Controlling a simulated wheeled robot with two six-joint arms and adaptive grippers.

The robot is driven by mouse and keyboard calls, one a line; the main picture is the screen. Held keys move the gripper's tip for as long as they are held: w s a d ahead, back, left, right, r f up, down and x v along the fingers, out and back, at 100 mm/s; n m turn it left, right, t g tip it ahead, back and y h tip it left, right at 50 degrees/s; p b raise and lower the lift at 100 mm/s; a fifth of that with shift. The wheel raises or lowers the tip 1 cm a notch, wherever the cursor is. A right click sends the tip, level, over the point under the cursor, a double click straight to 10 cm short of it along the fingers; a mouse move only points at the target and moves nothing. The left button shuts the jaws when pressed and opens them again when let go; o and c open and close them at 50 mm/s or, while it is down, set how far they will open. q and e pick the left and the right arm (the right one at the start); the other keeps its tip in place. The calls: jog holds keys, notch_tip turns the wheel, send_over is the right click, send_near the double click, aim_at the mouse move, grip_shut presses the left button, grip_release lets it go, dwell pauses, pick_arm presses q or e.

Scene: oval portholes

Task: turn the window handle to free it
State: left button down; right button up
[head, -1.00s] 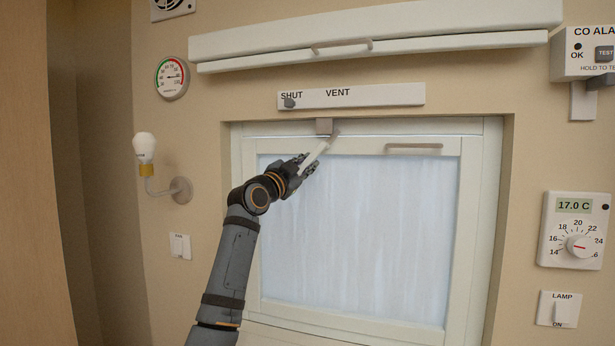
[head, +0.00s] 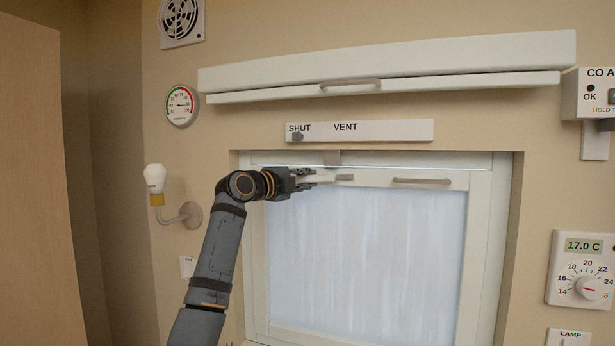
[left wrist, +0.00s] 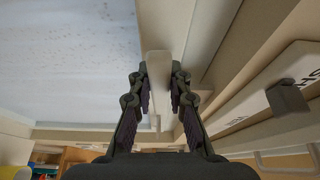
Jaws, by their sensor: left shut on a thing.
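The window handle (head: 330,178) is a pale lever on the top rail of the white-framed window (head: 365,250). It lies about level, its pivot end to the right. My left gripper (head: 306,179) comes in from the left and is shut on the handle's free end, which its fingers partly hide. In the left wrist view the handle (left wrist: 158,72) runs between the two fingers of the left gripper (left wrist: 160,90). A small grey catch block (head: 333,158) sits on the frame just above the handle. My right gripper is not in view.
Above the window are a vent slider strip (head: 390,131) with its knob at SHUT and a long white blind housing (head: 400,65). A wall lamp (head: 157,182) and a round gauge (head: 180,105) are at left. A thermostat (head: 583,270) is at right.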

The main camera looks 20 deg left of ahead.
pick_arm(q)
jog(key=shift+r+m, duration=0.2)
jog(key=shift+m, duration=0.1)
dwell(0.4)
jog(key=c, duration=1.2)
grip_release()
jog(key=v, duration=1.2)
jog(key=shift+r, duration=0.1)
